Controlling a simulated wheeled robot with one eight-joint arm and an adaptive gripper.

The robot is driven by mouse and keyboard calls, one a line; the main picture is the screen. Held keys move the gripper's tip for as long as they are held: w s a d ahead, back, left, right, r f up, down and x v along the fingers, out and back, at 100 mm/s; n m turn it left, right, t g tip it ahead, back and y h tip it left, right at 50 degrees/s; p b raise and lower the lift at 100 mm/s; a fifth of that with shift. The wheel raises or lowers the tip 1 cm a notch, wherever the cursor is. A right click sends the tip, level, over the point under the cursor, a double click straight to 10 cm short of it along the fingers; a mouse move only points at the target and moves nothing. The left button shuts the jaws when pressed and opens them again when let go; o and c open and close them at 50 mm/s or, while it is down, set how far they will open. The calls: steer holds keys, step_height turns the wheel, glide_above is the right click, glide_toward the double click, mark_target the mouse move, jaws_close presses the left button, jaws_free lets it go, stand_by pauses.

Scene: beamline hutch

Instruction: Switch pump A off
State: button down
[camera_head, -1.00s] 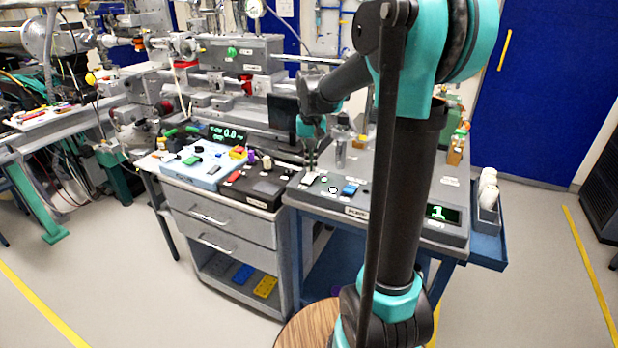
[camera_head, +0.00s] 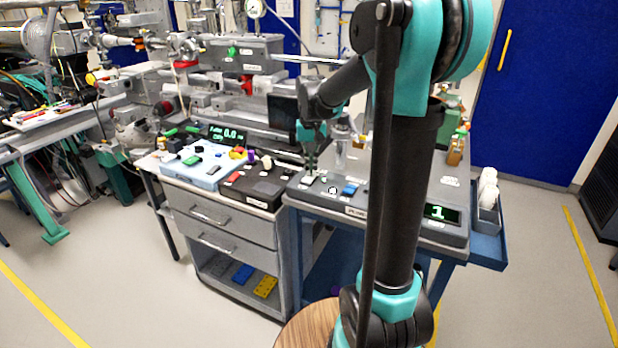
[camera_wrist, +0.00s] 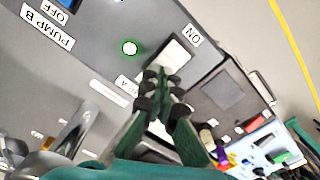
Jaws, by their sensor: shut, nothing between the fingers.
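The grey pump panel (camera_head: 400,225) stands on the blue cart. In the wrist view, pump A's pale rocker switch (camera_wrist: 174,58) lies beside the ON label (camera_wrist: 193,35). A round lamp (camera_wrist: 130,48) beside the switch glows green. My gripper (camera_wrist: 160,78) is shut and empty, pointing down at the switch and covering its end away from ON. It also shows over the panel's left part in the head view (camera_head: 311,168). I cannot tell whether the fingertips touch the switch.
Pump B's blue switch (camera_head: 349,188) is to the right of my gripper. A display (camera_head: 441,213) reads 1. A dark control box (camera_head: 256,187) with a red button is close on the left, next to a pale blue box (camera_head: 200,168). A metal bottle (camera_head: 340,150) stands behind.

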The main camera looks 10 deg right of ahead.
steer(key=shift+f, duration=0.15)
steer(key=shift+r, duration=3.5)
steer(key=shift+s, duration=0.1)
